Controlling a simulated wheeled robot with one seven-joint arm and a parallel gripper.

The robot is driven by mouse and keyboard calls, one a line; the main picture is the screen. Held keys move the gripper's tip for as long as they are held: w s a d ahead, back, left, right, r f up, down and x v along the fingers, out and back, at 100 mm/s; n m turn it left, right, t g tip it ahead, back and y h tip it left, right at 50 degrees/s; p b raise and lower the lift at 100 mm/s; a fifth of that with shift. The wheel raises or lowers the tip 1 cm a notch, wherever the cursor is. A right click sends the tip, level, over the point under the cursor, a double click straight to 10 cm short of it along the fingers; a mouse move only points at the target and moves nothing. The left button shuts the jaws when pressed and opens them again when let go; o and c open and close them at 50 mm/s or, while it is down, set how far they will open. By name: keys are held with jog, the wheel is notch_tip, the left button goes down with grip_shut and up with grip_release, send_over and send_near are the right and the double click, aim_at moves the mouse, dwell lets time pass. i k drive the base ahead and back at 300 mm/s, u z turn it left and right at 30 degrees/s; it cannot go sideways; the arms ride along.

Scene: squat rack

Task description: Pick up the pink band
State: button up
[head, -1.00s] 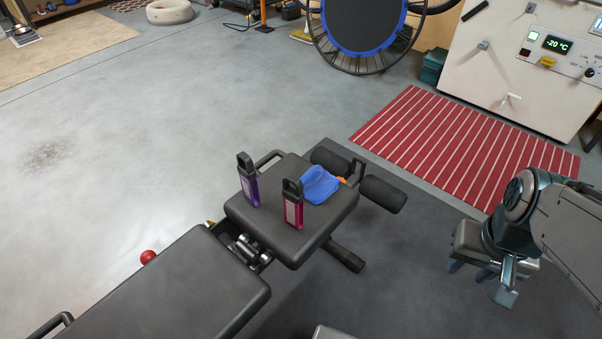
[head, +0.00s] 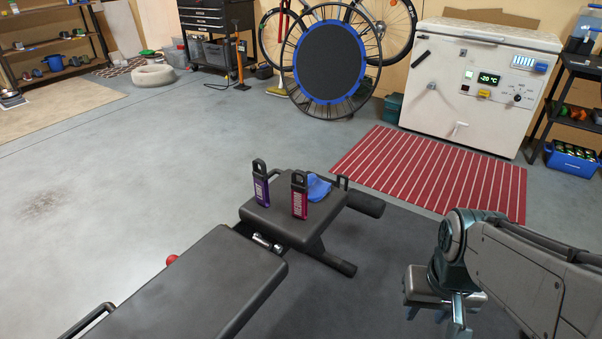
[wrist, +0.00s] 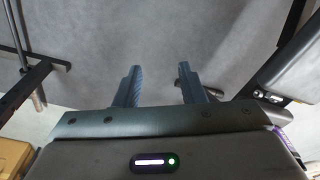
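The pink band (head: 299,198) shows as an upright pink package with a black hanger top, on the small end pad of the black bench (head: 300,233). A purple package (head: 261,187) of the same shape stands to its left. A blue cloth (head: 319,187) lies crumpled just behind and to the right of the pink one. My gripper (head: 453,312) points down at the lower right, well apart from the bench's end pad. In the wrist view my gripper (wrist: 157,88) has its two fingers apart, with only grey floor between them.
The longer bench pad (head: 190,290) fills the lower left. Black foam rollers (head: 364,203) stick out at the end pad's right. A red striped mat (head: 430,175) and a white freezer (head: 480,80) lie beyond. Open grey floor (head: 130,190) spreads to the left.

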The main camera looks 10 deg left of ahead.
aim_at(299, 189)
jog(key=u, duration=0.5)
jog(key=i, duration=1)
